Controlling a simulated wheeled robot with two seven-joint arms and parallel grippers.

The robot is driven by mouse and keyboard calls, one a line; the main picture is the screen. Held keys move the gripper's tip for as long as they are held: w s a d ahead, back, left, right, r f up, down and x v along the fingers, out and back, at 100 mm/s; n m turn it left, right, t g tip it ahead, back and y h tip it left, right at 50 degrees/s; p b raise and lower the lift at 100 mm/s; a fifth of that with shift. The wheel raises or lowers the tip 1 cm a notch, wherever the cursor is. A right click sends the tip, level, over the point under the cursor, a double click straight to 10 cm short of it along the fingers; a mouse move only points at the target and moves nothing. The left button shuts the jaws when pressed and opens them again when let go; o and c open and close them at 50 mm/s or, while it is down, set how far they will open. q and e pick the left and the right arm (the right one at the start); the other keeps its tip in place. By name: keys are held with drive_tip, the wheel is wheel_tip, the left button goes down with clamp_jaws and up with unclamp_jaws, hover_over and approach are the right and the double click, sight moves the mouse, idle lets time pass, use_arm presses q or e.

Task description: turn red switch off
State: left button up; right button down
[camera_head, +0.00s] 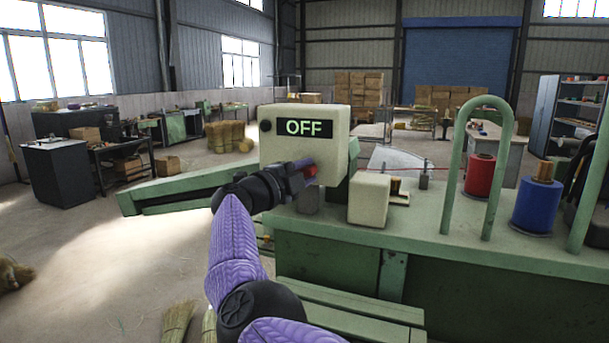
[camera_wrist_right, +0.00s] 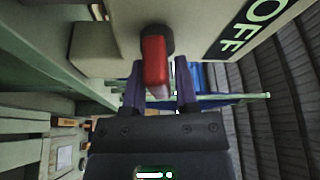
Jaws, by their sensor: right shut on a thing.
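The cream control box (camera_head: 280,135) stands on the green machine, and its display (camera_head: 304,128) reads OFF in green letters. My right gripper is shut on the red switch. My left gripper is not in view.
The green machine bench (camera_head: 430,250) runs to the right, with a small cream block (camera_head: 369,198), a red spool (camera_head: 479,175), a blue spool (camera_head: 537,203) and a green hoop (camera_head: 447,165). Straw bundles (camera_head: 178,320) lie low in front. Open floor is at left.

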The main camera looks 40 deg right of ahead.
drive_tip(key=shift+f+m+y, duration=0.1)
drive_tip(key=shift+m+y, duration=0.4)
drive_tip(key=shift+m, duration=0.6)
drive_tip(key=c, duration=0.8)
unclamp_jaws()
drive_tip(key=shift+o, duration=1.2)
drive_tip(key=shift+w, duration=0.2)
drive_tip(key=shift+s+a, duration=0.1)
